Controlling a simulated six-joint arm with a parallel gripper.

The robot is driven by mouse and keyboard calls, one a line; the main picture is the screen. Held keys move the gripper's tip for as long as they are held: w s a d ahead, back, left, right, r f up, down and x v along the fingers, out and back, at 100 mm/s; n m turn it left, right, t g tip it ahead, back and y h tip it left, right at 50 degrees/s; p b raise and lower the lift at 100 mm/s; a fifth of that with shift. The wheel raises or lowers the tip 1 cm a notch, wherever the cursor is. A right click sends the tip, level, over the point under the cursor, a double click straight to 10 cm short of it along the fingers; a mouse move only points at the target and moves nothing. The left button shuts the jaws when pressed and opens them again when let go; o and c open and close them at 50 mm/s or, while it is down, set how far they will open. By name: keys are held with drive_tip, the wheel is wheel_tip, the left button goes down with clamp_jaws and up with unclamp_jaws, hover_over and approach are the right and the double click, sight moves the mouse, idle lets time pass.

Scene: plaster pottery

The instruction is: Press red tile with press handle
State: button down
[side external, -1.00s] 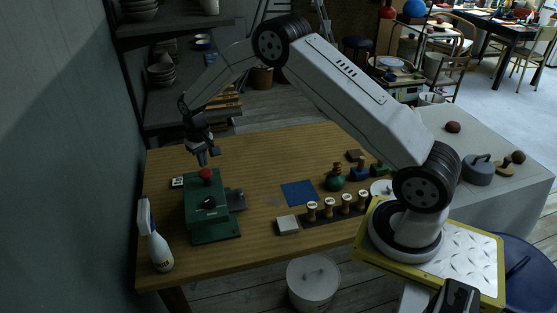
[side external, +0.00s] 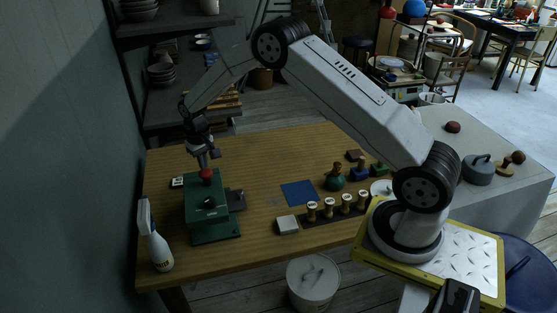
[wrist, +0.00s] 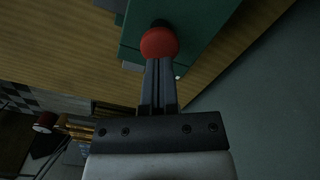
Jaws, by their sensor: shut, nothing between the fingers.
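The green press (side external: 211,213) stands at the left end of the wooden table. Its red knob handle (side external: 206,174) is on top. My gripper (side external: 203,164) is shut and empty, pointing down with its fingertips at the red knob. In the wrist view the closed fingers (wrist: 159,66) reach to the edge of the red knob (wrist: 159,42), over the green press body (wrist: 200,22). I cannot tell for sure whether they touch. A dark plate (side external: 236,199) sticks out at the press's right side. I cannot make out a red tile.
A spray bottle (side external: 157,246) stands left of the press. A blue mat (side external: 300,193), a pale block (side external: 287,224) and a rack of several stamps (side external: 330,214) lie to the right. The table's back middle is clear.

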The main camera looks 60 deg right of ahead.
sight(206, 172)
drive_tip(key=shift+f, duration=1.8)
drive_tip(key=shift+s+f, duration=0.15)
drive_tip(key=shift+f, duration=0.6)
drive_tip(key=shift+s+f, duration=0.15)
drive_tip(key=shift+f, duration=0.5)
drive_tip(key=shift+r, duration=0.2)
drive_tip(key=shift+d+r, duration=0.1)
drive_tip(key=shift+r, duration=0.8)
drive_tip(key=shift+w+r, duration=0.2)
drive_tip(key=shift+r, duration=1.25)
drive_tip(key=shift+w+r, duration=0.15)
drive_tip(key=shift+r, duration=1.95)
drive_tip(key=shift+s, duration=0.15)
